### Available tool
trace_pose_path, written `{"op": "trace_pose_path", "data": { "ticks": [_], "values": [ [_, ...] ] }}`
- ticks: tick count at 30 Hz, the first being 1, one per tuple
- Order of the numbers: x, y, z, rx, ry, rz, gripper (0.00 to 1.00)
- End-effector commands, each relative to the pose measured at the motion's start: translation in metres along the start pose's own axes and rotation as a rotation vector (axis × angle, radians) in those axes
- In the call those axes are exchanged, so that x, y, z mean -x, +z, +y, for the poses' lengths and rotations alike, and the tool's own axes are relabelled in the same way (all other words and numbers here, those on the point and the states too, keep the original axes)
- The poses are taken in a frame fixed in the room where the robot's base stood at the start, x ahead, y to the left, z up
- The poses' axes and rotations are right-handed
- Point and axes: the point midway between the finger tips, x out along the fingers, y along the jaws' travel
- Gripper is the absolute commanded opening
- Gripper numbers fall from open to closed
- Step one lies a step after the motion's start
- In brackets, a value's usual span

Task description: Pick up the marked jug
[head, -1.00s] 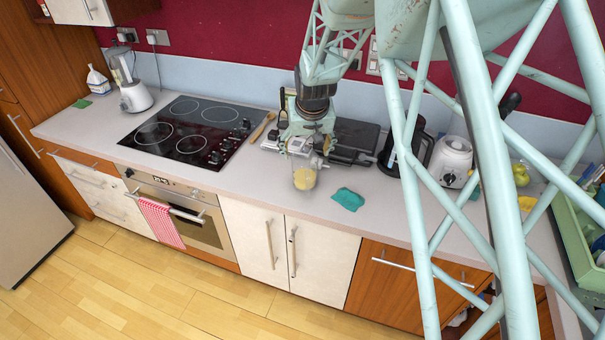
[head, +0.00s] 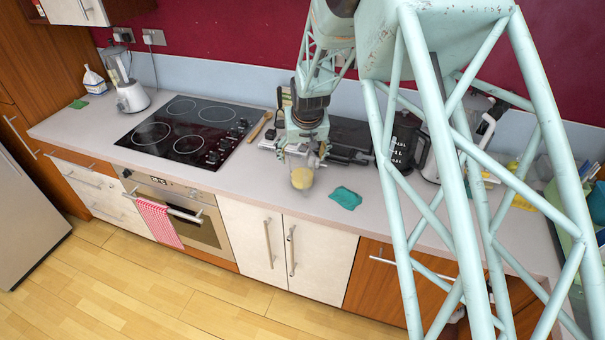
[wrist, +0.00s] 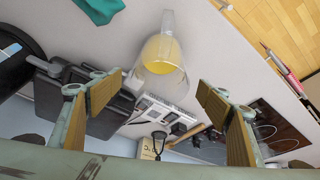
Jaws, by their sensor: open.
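A clear glass jug (head: 302,178) with yellow contents stands on the counter near its front edge. In the wrist view the jug (wrist: 163,62) lies beyond and between my two fingers, with clear space on both sides. No marking on it can be made out. My gripper (head: 304,160) is just behind and above the jug in the head view and hides part of its top. In the wrist view my gripper (wrist: 158,97) has its fingers wide apart with nothing between the pads.
A teal cloth (head: 345,198) lies right of the jug. A black kettle (head: 407,146) stands farther right. Behind my gripper are a dark appliance (head: 352,134) and, in the wrist view, a kitchen scale (wrist: 163,112). The hob (head: 188,130) is left, with a wooden spoon (head: 260,126) beside it.

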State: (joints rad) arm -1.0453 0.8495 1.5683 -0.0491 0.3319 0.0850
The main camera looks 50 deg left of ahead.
Motion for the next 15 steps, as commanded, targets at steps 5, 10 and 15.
{"op": "trace_pose_path", "data": {
  "ticks": [5,10,15],
  "values": [
    [-0.018,0.001,0.0,0.0,0.0,-0.001,0.7],
    [-0.032,0.0,0.0,0.0,0.0,0.0,0.7],
    [-0.042,0.001,0.0,0.0,0.0,0.0,0.7]
  ]
}}
